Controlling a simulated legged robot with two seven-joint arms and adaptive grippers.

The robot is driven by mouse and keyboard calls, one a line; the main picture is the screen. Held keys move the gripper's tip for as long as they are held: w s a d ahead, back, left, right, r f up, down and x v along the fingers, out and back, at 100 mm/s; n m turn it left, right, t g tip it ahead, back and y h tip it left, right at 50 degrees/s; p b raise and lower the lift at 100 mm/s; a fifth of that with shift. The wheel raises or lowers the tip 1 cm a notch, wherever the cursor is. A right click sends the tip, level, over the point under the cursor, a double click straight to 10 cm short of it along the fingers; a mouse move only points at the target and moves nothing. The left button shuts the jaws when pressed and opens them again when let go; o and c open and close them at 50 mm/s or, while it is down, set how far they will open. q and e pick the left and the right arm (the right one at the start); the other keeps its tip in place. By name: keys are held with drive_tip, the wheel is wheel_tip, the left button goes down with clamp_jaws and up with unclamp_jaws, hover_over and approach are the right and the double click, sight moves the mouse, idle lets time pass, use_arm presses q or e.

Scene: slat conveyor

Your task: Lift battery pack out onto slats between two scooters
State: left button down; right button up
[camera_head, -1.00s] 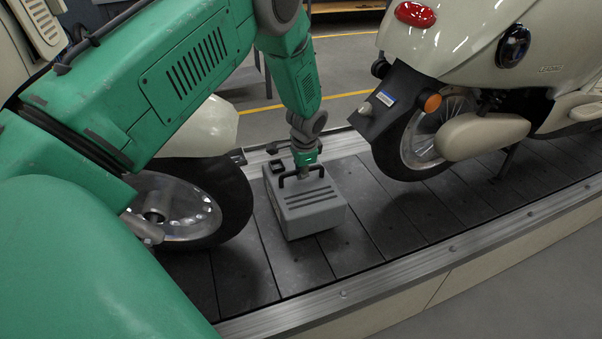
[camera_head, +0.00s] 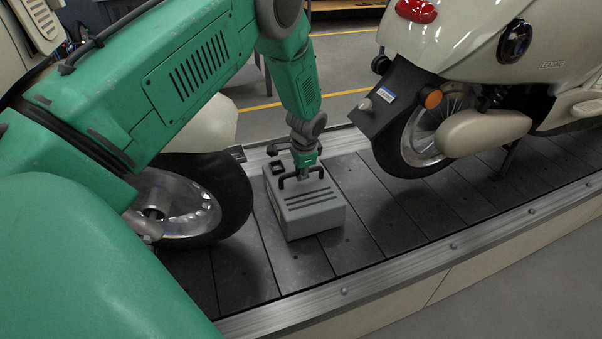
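The grey battery pack (camera_head: 312,220) is a box with dark slots in its top and a black carry handle (camera_head: 285,183). It appears to sit on the dark slats (camera_head: 350,238) between the rear scooter (camera_head: 205,185) at left and the front scooter (camera_head: 475,50) at right. My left gripper (camera_head: 304,176) reaches down from above to the handle. Its fingers are small and dark against the handle, so I cannot tell whether they grip it or are apart. The pack's underside is hidden. My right gripper is not in view.
A metal rail (camera_head: 400,279) edges the conveyor on the near side, and another runs along the far side. The left wheel is close to the pack; bare slats lie between the pack and the right wheel. My green arm hides much of the left side.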

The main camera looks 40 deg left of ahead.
use_arm(q)
drive_tip(key=shift+w+f, duration=0.15)
drive_tip(key=shift+f, duration=0.3)
drive_tip(key=c, duration=1.6)
unclamp_jaws()
drive_tip(key=shift+c, duration=0.2)
drive_tip(key=shift+s+f, duration=0.1)
drive_tip(key=shift+s, duration=0.1)
drive_tip(key=w+v, duration=0.1)
drive_tip(key=v, duration=1.1)
drive_tip(key=shift+s, duration=0.35)
